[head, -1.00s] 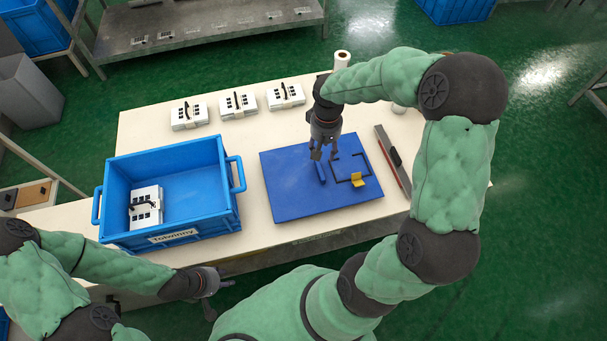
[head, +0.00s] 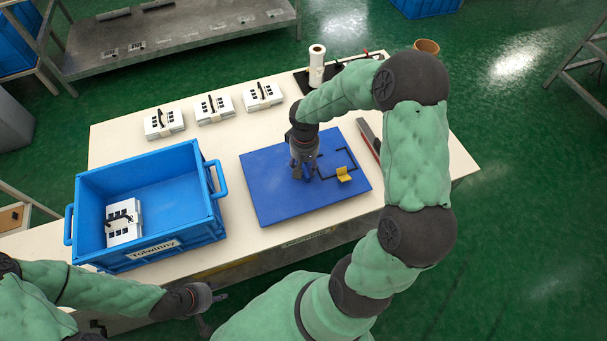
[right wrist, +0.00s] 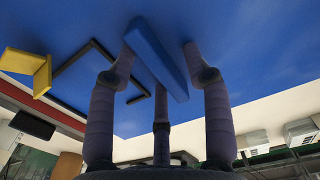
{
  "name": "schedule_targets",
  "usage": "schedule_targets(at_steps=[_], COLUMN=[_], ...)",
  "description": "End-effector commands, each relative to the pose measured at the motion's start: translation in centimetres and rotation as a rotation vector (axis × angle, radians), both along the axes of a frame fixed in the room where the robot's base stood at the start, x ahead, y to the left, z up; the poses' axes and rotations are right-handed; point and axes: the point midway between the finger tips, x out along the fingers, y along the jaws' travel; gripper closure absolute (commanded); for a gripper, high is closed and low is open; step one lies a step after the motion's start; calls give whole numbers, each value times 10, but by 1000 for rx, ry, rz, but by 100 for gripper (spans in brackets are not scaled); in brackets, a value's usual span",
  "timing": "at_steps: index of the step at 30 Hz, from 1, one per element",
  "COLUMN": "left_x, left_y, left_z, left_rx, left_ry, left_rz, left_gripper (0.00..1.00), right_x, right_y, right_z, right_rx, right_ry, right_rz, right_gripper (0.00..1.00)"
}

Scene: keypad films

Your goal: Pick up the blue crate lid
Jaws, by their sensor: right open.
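The blue crate lid (head: 270,205) appears to be the flat blue panel lying on the table, right of the blue crate (head: 150,185). A raised blue bar (right wrist: 150,50) stands on the panel like a handle. My right gripper (head: 303,174) is low over the panel. In the right wrist view my right gripper (right wrist: 158,68) is open, with fingers on both sides of the bar. Whether any finger touches it I cannot tell. In the head view the gripper mostly hides the bar. My left gripper (head: 212,309) is open and empty by the table's front edge.
A black outline (head: 345,157) and yellow block (head: 344,174) are on the panel's right side. White keypad boxes (head: 214,108) stand behind; another keypad (head: 124,221) is in the crate. A white roll (head: 317,65) stands at the back. Bare table lies between crate and panel.

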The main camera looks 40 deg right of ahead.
Motion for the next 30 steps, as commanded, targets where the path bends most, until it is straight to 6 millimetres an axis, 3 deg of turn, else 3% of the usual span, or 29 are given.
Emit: schedule_targets(at_steps=[19,20,24,25,30], left_x=[0,0,0,0,0], left_y=[0,0,0,0,0], left_z=[-4,-4,-3,-3,-3], left_rx=[0,0,0,0,0], left_ry=[0,0,0,0,0], left_rz=[0,0,0,0,0], left_gripper=[60,60,60,60,60], right_x=[0,0,0,0,0], right_y=[0,0,0,0,0], right_z=[-6,-6,-6,-6,-6], right_rx=[0,0,0,0,0], right_ry=[-1,-1,-1,-1,-1], right_rz=[0,0,0,0,0], right_gripper=[50,55,95,100,100])
